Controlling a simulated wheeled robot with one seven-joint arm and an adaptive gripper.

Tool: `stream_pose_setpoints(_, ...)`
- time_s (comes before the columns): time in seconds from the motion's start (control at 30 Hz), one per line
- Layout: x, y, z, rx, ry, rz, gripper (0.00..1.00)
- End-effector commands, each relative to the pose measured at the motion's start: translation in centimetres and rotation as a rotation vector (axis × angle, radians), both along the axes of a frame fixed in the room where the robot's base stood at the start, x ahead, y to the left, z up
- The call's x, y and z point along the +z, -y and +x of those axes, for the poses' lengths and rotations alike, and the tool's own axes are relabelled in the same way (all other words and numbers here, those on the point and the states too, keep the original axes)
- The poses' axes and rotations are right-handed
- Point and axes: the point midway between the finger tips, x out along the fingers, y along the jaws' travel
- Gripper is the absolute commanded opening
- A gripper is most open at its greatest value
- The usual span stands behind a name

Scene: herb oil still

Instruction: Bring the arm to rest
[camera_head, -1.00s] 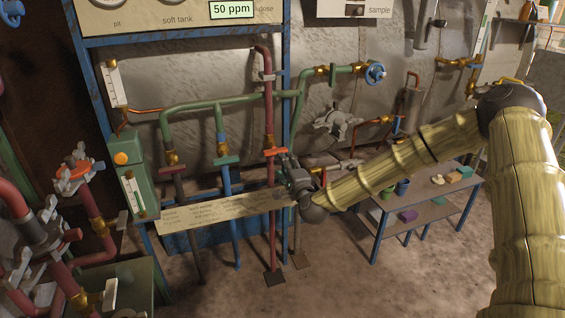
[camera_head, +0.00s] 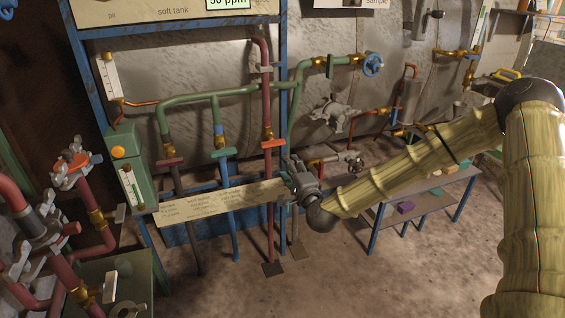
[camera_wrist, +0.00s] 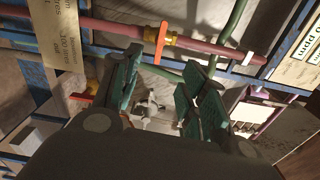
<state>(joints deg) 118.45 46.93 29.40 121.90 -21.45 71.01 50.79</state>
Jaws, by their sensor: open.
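My gripper (camera_head: 293,170) is in front of the pipe rack, near the right end of the paper label strip (camera_head: 215,203). In the wrist view, my gripper (camera_wrist: 162,85) has its teal finger pads apart with nothing held between them. A red pipe with an orange handle (camera_head: 273,144) stands just left of the gripper in the head view. In the wrist view an orange handle (camera_wrist: 161,42) shows beyond the fingers. I cannot tell from the head view whether the gripper touches anything.
A blue-legged table (camera_head: 440,190) with a purple block (camera_head: 405,207) stands behind my arm at the right. Pipes with a blue handwheel (camera_head: 373,64) run along the wall. Red pipes and valves (camera_head: 75,170) crowd the left. The floor (camera_head: 330,275) in front is clear.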

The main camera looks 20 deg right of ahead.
Motion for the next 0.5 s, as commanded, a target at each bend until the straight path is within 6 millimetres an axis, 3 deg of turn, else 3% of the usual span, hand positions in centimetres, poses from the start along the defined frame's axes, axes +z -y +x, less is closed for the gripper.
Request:
stream_pose_setpoints(0.17, -0.4, -0.3, -0.1, 0.006, -0.009, -0.007, 0.21)
stream_pose_setpoints(0.27, -2.2, -1.5, -0.8, 0.032, -0.05, -0.045, 0.21)
stream_pose_setpoints(0.37, -5.8, -3.6, -2.5, 0.083, -0.127, -0.117, 0.21)
stream_pose_setpoints(0.5, -12.1, -6.8, -6.2, 0.184, -0.27, -0.257, 0.21)
